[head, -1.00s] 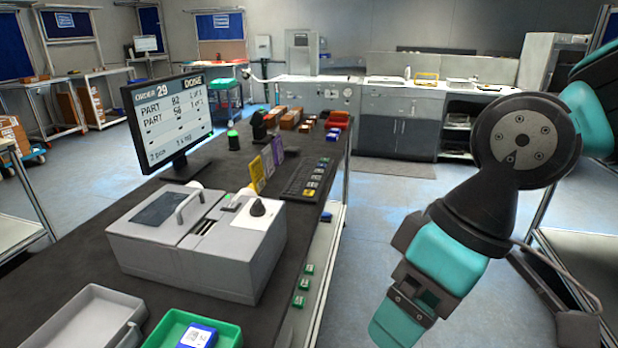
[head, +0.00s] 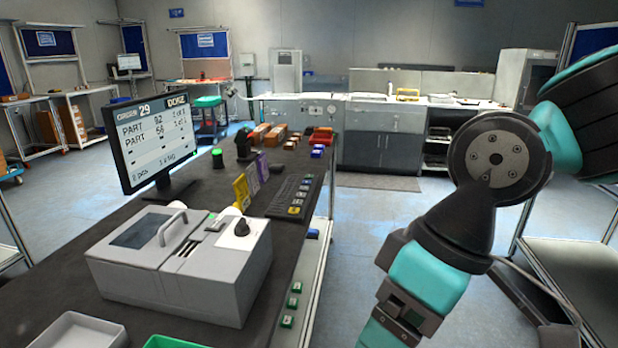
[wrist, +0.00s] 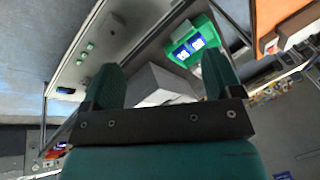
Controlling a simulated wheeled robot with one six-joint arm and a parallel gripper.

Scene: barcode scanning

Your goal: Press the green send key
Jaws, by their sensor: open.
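A round green button or light (head: 217,158) stands on the bench by the monitor. Small green labelled blocks (head: 290,302) sit on the ledge below the bench edge; they also show in the wrist view (wrist: 85,53). My gripper (wrist: 162,80) is open and empty, its two fingers apart, with the bench below. In the head view my gripper's end is cut off at the bottom.
A monitor (head: 150,142) showing order 29 stands at left. A grey boxy machine (head: 185,262) takes up the near bench. Yellow and purple cards (head: 242,190) stand beside the keyboard. A green tray (wrist: 181,53) holds blue items.

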